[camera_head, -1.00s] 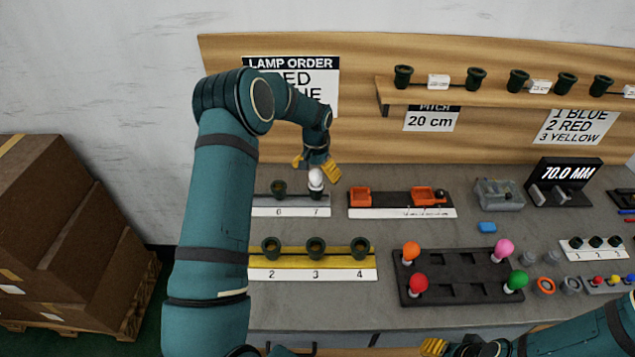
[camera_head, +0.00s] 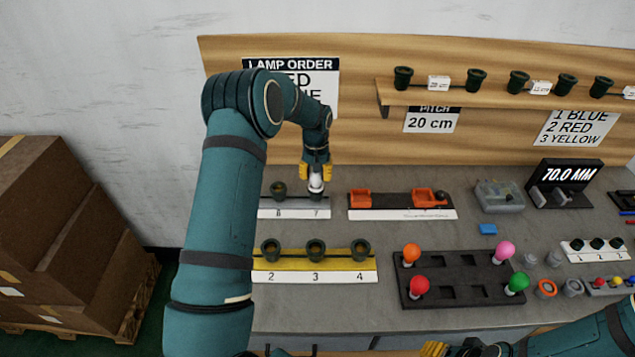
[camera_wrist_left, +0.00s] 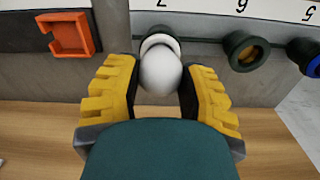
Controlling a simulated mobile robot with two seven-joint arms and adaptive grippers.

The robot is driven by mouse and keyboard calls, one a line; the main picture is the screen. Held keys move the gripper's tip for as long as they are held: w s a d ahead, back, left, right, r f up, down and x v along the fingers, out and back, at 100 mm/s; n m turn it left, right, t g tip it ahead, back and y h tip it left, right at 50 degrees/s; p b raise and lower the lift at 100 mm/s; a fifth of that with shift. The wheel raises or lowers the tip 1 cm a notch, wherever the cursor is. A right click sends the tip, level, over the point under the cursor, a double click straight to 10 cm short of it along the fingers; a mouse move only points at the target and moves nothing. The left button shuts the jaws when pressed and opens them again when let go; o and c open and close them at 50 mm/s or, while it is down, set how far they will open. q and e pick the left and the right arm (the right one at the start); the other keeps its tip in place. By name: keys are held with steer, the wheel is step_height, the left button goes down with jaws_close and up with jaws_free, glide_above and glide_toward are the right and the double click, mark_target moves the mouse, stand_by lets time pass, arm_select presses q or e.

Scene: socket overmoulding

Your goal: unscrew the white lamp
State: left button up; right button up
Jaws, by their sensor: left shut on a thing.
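The white lamp (camera_head: 316,183) stands upright in the dark socket at position 7 of the back socket rail. In the left wrist view the white lamp (camera_wrist_left: 160,70) sits between the yellow fingers, with the dark socket (camera_wrist_left: 158,36) just beyond it. My left gripper (camera_head: 316,175) points down over the lamp and is shut on it, a finger on each side. Its fingers also show in the left wrist view (camera_wrist_left: 158,90). My right gripper (camera_head: 434,348) shows only in part at the bottom edge, too cut off to tell its opening.
An empty socket (camera_head: 278,188) stands left of the lamp. A yellow rail (camera_head: 340,263) with sockets 2, 3 and 4 lies in front. A black tray (camera_head: 462,275) holds orange, pink, red and green lamps. Orange holders (camera_head: 360,198) sit to the right.

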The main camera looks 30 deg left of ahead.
arm_select(q)
steer(key=n, duration=0.4)
steer(key=shift+n, duration=0.3)
steer(key=n, duration=0.4)
steer(key=shift+p, duration=0.3)
